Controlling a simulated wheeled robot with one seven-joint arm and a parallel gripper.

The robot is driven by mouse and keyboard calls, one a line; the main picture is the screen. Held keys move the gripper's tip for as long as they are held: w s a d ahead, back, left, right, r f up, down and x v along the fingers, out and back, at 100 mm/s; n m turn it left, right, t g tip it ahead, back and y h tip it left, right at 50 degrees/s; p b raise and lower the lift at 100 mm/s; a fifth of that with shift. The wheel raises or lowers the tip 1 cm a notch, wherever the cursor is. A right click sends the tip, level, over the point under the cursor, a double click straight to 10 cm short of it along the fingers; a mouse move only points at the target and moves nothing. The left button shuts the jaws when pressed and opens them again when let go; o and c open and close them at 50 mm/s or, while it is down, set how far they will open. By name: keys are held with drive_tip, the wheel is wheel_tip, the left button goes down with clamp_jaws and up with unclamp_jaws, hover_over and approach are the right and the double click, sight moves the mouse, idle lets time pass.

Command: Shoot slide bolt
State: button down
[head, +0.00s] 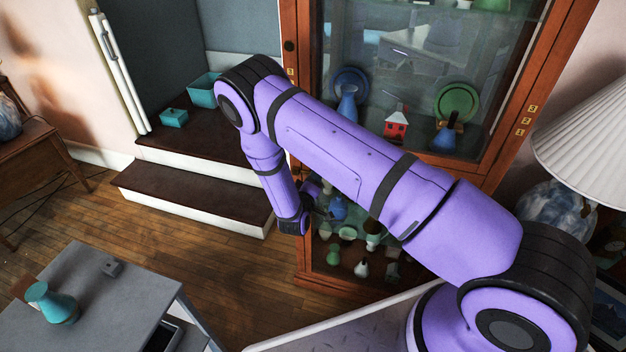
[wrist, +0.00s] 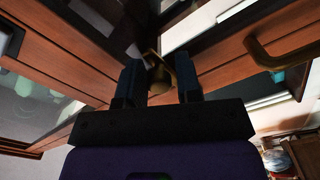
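A small brass fitting (wrist: 159,76), probably part of the slide bolt, shows in the wrist view on the cabinet's wooden frame, in line with the space between my fingers. My gripper (wrist: 158,62) has its two dark fingers apart, one on each side of the fitting. A gap shows on both sides, so the fingers do not appear closed on it. How deep the fitting sits between the fingertips I cannot tell. In the head view my arm reaches down to the cabinet (head: 297,70), and the fingers and bolt are hidden.
A curved brass handle (wrist: 262,52) is close on the right in the wrist view. The cabinet's glass panes hold plates, vases and a red house. Dark steps (head: 200,195) stand left of it, a lamp (head: 590,140) right. A grey table (head: 110,300) with a teal vase (head: 52,303) is front left.

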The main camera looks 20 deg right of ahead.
drive_tip(key=shift+w+a, duration=0.75)
drive_tip(key=shift+a, duration=0.25)
drive_tip(key=c, duration=1)
unclamp_jaws()
drive_tip(key=shift+o, duration=0.2)
drive_tip(key=v, duration=1.1)
drive_tip(key=shift+w, duration=0.1)
